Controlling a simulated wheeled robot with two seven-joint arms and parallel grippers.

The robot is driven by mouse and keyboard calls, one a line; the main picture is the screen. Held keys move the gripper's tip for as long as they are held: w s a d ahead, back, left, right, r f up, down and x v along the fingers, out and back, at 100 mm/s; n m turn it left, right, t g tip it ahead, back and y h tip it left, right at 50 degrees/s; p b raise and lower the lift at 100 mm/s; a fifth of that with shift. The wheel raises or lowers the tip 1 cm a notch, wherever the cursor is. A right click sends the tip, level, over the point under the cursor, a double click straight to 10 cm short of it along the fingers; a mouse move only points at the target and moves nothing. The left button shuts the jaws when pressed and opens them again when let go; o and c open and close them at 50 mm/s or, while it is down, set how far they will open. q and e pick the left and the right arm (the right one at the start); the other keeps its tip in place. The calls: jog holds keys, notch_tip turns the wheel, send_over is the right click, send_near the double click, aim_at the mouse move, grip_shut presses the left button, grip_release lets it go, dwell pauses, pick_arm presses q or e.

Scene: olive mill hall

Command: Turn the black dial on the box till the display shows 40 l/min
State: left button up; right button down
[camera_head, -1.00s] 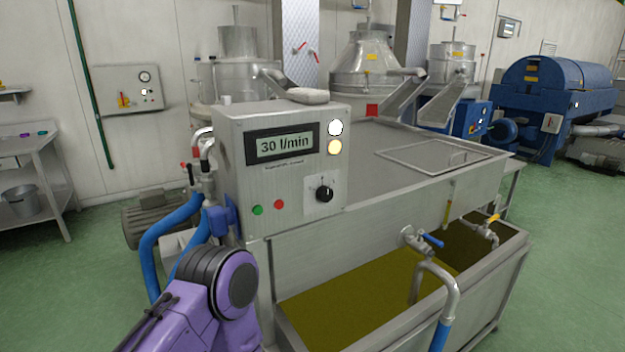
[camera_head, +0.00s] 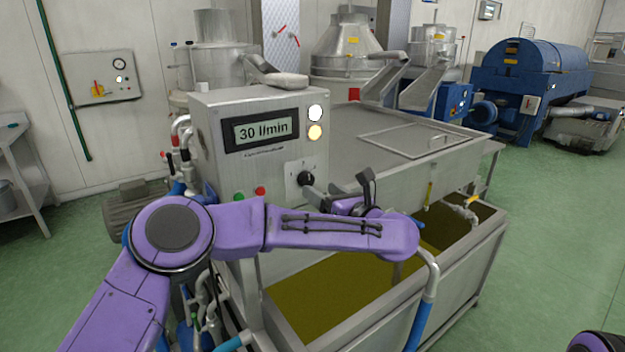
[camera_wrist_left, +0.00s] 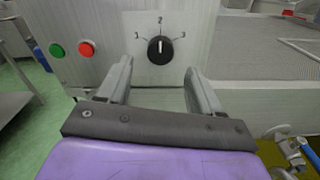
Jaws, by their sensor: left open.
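The grey metal box (camera_head: 205,150) stands on the tank's corner. Its display (camera_head: 262,130) reads 30 l/min. The black dial (camera_head: 305,178) sits low on the box's front. In the left wrist view the dial (camera_wrist_left: 160,48) has its white mark pointing straight up at 2, between 1 and 3. My left gripper (camera_wrist_left: 158,70) is open and empty. Its two fingers point at the box, one on each side of the dial's line and just short of it. In the head view my purple forearm partly hides this gripper (camera_head: 348,194). My right gripper is out of view.
A green button (camera_wrist_left: 56,50) and a red button (camera_wrist_left: 86,48) sit left of the dial. A white lamp (camera_head: 315,112) and a yellow lamp (camera_head: 315,132) are beside the display. Below is an open tank (camera_head: 460,262) of yellow-green liquid, with pipes and valves near my arm.

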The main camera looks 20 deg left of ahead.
aim_at(309, 182)
pick_arm(q)
jog(key=p+x, duration=0.1)
jog(key=x, duration=0.4)
jog(key=shift+c, duration=0.3)
jog(key=c, duration=1)
